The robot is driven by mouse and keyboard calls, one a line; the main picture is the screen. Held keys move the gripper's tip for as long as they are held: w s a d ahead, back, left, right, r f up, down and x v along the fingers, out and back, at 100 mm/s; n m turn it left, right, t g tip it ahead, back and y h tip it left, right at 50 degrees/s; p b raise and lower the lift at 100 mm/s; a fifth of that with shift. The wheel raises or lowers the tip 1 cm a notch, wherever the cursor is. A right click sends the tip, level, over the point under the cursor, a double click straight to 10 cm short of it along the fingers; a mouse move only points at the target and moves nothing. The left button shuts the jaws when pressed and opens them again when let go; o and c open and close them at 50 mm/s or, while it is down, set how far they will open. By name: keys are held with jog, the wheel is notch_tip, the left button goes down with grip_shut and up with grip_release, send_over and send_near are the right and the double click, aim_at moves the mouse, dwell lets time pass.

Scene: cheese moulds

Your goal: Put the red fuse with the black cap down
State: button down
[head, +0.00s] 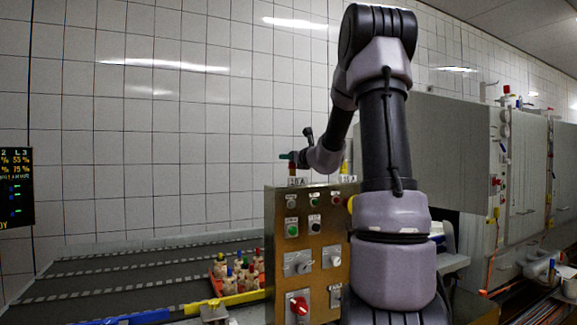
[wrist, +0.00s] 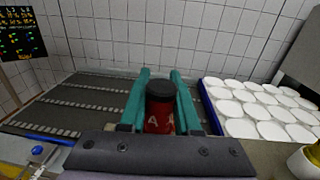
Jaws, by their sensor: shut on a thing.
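The red fuse with the black cap (wrist: 159,115) stands between the two teal fingers of my gripper (wrist: 159,78) in the wrist view, black cap up, with white lettering on its red body. The fingers are closed on its sides. In the head view my gripper (head: 287,156) is at the top left of the metal control box (head: 318,262), above a label reading 10 A (head: 296,181). A small red part of the fuse (head: 292,167) shows under the fingers there. Whether its foot touches the box top is hidden.
A yellow piece (head: 345,168) stands at the box's right top, by a second label, close to my arm. A blue-edged tray (wrist: 209,103) of white discs lies right in the wrist view.

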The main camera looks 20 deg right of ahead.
jog(key=shift+f, duration=1.15)
jog(key=shift+f, duration=0.1)
jog(key=c, duration=0.6)
grip_release()
